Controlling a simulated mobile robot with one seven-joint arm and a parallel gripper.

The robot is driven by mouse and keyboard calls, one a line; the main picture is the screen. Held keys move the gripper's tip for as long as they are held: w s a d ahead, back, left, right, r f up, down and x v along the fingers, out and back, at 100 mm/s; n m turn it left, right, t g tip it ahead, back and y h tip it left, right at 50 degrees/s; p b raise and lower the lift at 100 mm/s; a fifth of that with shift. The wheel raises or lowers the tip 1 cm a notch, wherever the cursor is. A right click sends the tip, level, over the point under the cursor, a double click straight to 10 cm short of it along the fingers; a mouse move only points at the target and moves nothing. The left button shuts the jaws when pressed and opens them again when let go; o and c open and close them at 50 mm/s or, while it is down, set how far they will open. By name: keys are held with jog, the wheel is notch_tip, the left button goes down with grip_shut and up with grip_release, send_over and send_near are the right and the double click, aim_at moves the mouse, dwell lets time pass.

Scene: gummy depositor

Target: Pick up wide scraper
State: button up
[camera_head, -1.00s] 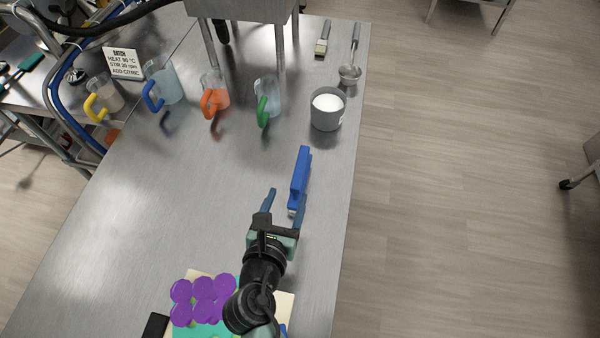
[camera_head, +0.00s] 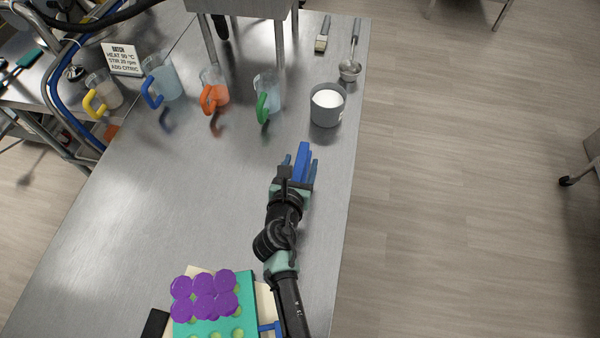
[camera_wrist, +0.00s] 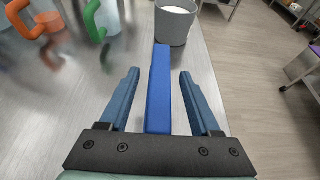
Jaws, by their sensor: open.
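The wide scraper is a long blue piece (camera_head: 303,160) on the metal table near its right edge, short of the grey bucket. In the wrist view the blue scraper (camera_wrist: 159,92) lies lengthwise between the two fingers, with a gap on each side. My gripper (camera_head: 300,164) is open over the scraper, its blue fingers on either side. It also shows in the wrist view (camera_wrist: 158,85). The scraper's near end is hidden behind the gripper's body. I cannot tell the exact height of the fingers above the table.
A grey bucket of white powder (camera_head: 326,106) stands just beyond the scraper. Jugs with green (camera_head: 266,98), orange (camera_head: 215,92) and blue (camera_head: 160,84) handles stand to the left. A teal mold with purple pieces (camera_head: 250,300) lies at the front. The table's middle (camera_head: 190,190) is clear.

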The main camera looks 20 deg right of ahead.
jog(key=shift+w, duration=0.1)
grip_shut()
dwell(0.3)
dwell(1.1)
